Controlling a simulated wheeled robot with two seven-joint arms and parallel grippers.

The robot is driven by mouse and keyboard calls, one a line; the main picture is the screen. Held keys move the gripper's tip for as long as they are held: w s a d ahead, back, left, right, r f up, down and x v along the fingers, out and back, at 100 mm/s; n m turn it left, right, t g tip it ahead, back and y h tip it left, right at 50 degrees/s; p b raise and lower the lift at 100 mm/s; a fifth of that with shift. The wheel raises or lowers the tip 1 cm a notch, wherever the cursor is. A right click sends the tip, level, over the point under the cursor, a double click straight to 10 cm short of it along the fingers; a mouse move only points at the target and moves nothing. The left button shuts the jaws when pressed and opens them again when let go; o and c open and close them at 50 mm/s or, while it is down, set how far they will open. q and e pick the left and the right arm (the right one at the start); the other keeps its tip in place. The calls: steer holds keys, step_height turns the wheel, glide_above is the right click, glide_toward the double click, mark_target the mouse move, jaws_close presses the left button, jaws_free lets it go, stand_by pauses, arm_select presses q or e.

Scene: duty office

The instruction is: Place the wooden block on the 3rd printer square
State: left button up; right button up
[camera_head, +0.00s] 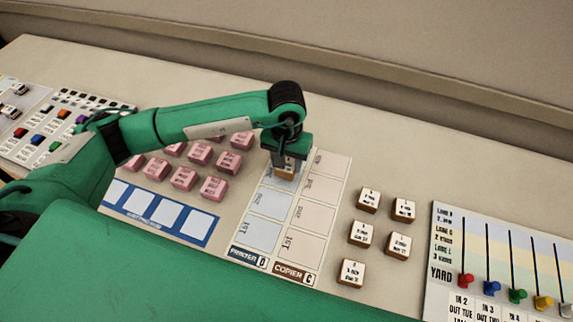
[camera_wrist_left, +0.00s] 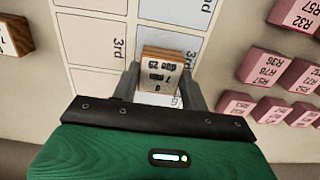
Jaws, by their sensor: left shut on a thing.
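The wooden block (camera_wrist_left: 163,68) has a white printed label on top and wooden sides. My left gripper (camera_wrist_left: 160,88) is shut on it, with one finger on each side. In the head view the left gripper (camera_head: 287,160) points down over the far part of the pale blue printer column (camera_head: 262,235), and the block (camera_head: 285,175) shows below it. The block covers part of the square beyond the one marked 2nd; a 3rd mark (camera_wrist_left: 189,58) shows beside it in the wrist view. I cannot tell whether the block touches the board. My right gripper is out of view.
The pink copier column (camera_head: 305,220) lies right of the printer column. Several loose wooden blocks (camera_head: 360,233) stand farther right, near the yard board (camera_head: 490,240). Pink blocks (camera_head: 184,178) and a blue-edged strip (camera_head: 165,212) lie to the left.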

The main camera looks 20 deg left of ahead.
mark_target(287, 165)
arm_select(q)
step_height(287, 165, down, 3)
steer(key=shift+r, duration=0.2)
steer(key=shift+f, duration=0.2)
steer(key=o, duration=1)
steer(key=shift+r, duration=0.35)
step_height(287, 165, up, 3)
steer(key=shift+r+b, duration=0.1)
steer(key=shift+b, duration=0.3)
step_height(287, 165, up, 7)
steer(key=shift+r+b, duration=0.15)
steer(key=shift+b, duration=0.55)
steer(key=shift+r, duration=0.55)
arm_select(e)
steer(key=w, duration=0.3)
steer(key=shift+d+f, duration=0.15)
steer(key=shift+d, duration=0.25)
